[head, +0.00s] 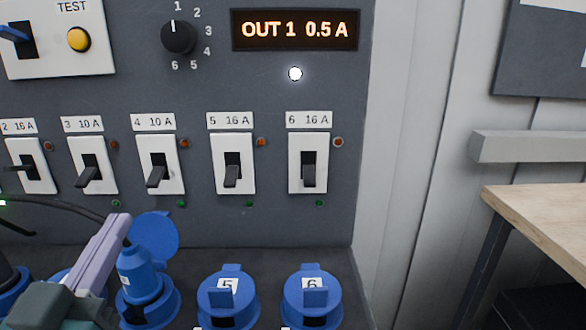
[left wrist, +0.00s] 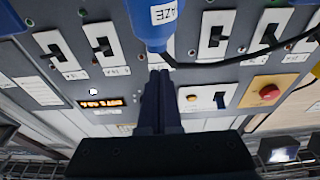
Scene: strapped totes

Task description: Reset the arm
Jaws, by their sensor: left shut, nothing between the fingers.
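My left gripper (head: 118,228) reaches in from the lower left in the head view, in front of the panel's lower part. In the left wrist view its dark fingers (left wrist: 160,85) are together with nothing between them. A blue plug (head: 138,272) sits upright in a blue socket beside the gripper, its hinged lid (head: 155,236) raised behind it. The same view from the wrist shows a blue plug (left wrist: 150,22) just beyond the fingertips; I cannot tell whether they touch. My right gripper is in neither view.
The grey panel carries breaker switches, such as switch 6 (head: 308,165), a selector knob (head: 178,37) and a display (head: 296,30) reading OUT 1 0.5 A. Sockets 5 (head: 228,292) and 6 (head: 311,292) have closed lids. A dark cable (head: 55,203) runs left. A wooden bench (head: 545,215) stands right.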

